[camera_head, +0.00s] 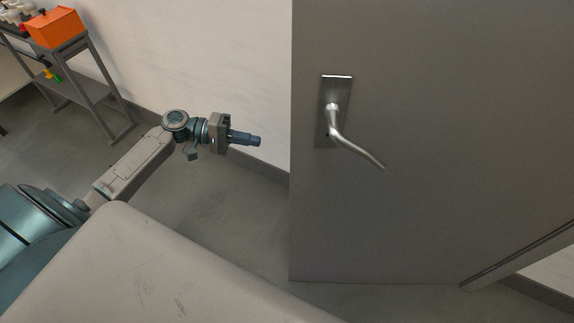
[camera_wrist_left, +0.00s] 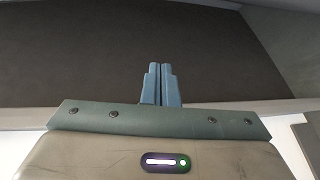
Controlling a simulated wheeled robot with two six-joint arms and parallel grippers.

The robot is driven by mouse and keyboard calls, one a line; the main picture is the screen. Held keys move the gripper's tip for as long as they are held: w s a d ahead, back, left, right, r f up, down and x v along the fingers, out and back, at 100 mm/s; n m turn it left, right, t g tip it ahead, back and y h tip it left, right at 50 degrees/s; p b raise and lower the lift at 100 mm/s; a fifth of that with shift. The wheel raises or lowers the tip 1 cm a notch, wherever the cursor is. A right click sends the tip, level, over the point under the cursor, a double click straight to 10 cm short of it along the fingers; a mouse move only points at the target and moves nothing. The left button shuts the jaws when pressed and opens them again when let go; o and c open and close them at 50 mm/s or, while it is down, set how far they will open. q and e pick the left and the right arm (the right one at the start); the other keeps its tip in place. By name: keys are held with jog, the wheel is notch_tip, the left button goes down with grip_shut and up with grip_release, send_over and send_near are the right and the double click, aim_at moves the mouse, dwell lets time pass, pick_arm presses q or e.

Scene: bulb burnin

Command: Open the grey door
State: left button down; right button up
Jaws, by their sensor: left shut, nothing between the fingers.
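The grey door (camera_head: 440,110) fills the right of the head view. A silver lever handle (camera_head: 357,147) on a dark plate sits near its left edge, tilted down to the right. The door's lower left corner shows well in front of the wall's base, so the door appears to stand swung out from the wall. My left gripper (camera_head: 258,141) is shut and empty, left of the door's edge and apart from the handle. Its closed blue fingers also show in the left wrist view (camera_wrist_left: 161,84), before a dark surface that is probably the door. My right gripper is out of view.
A grey shelf rack (camera_head: 85,88) with an orange bin (camera_head: 56,28) stands at the far left. The pale wall (camera_head: 200,50) runs behind my left arm. The floor (camera_head: 205,195) between my arm and the door is clear.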

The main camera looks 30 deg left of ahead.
pick_arm(q)
notch_tip(320, 180, up, 7)
jog(key=s+d+m+g+h+b, duration=0.1)
jog(key=s+d+m+g+h, duration=0.1)
jog(key=s+g+h, duration=0.1)
jog(key=s+d+p, duration=0.1)
jog(key=d+p, duration=0.1)
jog(key=d, duration=0.9)
jog(key=shift+s+d+p, duration=0.2)
jog(key=shift+s+p, duration=0.15)
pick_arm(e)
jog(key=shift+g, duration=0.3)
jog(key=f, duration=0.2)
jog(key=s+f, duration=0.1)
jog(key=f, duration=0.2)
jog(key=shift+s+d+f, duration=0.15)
pick_arm(q)
jog(key=shift+s, duration=0.1)
